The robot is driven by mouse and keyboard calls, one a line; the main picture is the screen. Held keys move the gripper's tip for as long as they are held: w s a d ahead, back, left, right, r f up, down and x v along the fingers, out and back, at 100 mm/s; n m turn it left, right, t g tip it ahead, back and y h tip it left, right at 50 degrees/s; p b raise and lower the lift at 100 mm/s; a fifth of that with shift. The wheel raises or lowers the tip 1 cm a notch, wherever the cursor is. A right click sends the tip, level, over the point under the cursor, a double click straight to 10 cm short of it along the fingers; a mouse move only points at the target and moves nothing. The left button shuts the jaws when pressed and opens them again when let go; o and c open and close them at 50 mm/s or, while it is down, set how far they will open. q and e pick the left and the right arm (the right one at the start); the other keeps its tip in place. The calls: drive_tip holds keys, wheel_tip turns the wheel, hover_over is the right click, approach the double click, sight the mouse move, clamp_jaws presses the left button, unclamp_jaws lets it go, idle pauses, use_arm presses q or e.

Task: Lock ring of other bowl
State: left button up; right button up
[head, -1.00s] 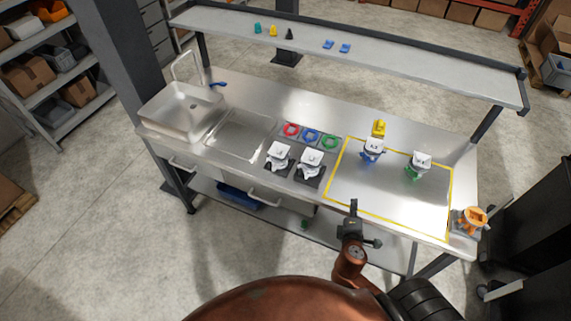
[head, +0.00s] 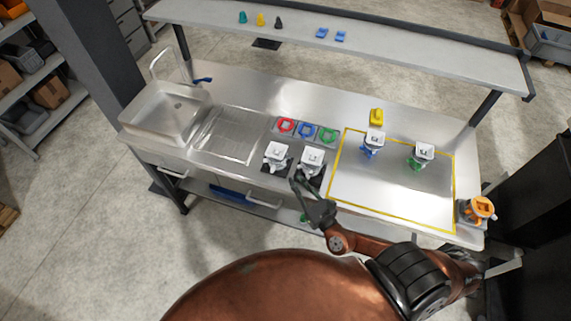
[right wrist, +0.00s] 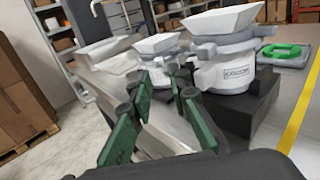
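Two white bowls stand on dark bases at the middle front of the counter: a left bowl (head: 276,150) and a right bowl (head: 312,157). Both also show in the right wrist view, one at left (right wrist: 155,45) and one with a dark-lettered label (right wrist: 238,72). Red (head: 286,126), blue (head: 307,131) and green (head: 328,136) rings lie behind them. My right gripper (head: 298,184) is at the front of the right bowl's base. Its green-padded fingers (right wrist: 160,115) are apart with nothing seen between them. Whether it touches anything is unclear. My left gripper is out of view.
A yellow outline (head: 342,165) marks the counter at right, with a blue-based dispenser (head: 373,143) and a green-based one (head: 421,155). A yellow part (head: 376,116) stands behind, an orange dispenser (head: 478,209) at the right end. The sink (head: 165,112) is left; a shelf (head: 400,56) runs above.

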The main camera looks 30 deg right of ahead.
sight(285, 165)
drive_tip(key=w, duration=0.3)
drive_tip(key=w+p, duration=0.1)
drive_tip(key=w, duration=0.2)
drive_tip(key=shift+a+r, duration=0.15)
drive_tip(key=shift+w, duration=0.6)
drive_tip(key=c, duration=0.3)
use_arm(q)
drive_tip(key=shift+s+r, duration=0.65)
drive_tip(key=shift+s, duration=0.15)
use_arm(e)
clamp_jaws()
